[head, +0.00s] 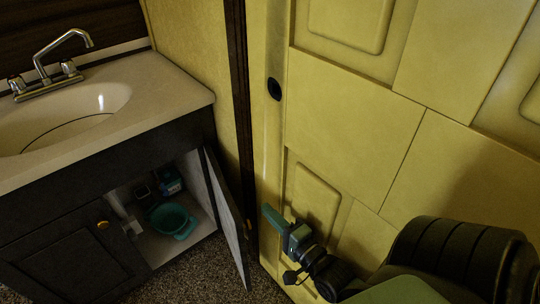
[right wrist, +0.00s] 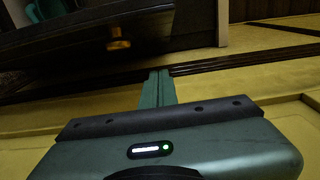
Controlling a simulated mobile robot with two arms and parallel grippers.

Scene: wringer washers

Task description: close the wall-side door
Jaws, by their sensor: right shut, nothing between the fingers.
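The wall-side cabinet door (head: 226,207) under the sink stands wide open in the head view, its pale inner face showing. Its outer dark face (right wrist: 60,52) and brass knob (right wrist: 119,44) show in the right wrist view. My right gripper (head: 268,214) is shut and empty, just right of the door on its outer side, in front of the yellow panelled door. Its fingertips also show in the right wrist view (right wrist: 157,78), below and right of the knob. I see a gap there; contact cannot be told. My left gripper is not in view.
The other cabinet door (head: 70,265) is shut. A teal bowl (head: 171,220) and several small items sit inside the cabinet. The sink counter (head: 165,90) is above. The yellow panelled door (head: 350,110) stands close on the right; carpet (head: 205,275) lies below.

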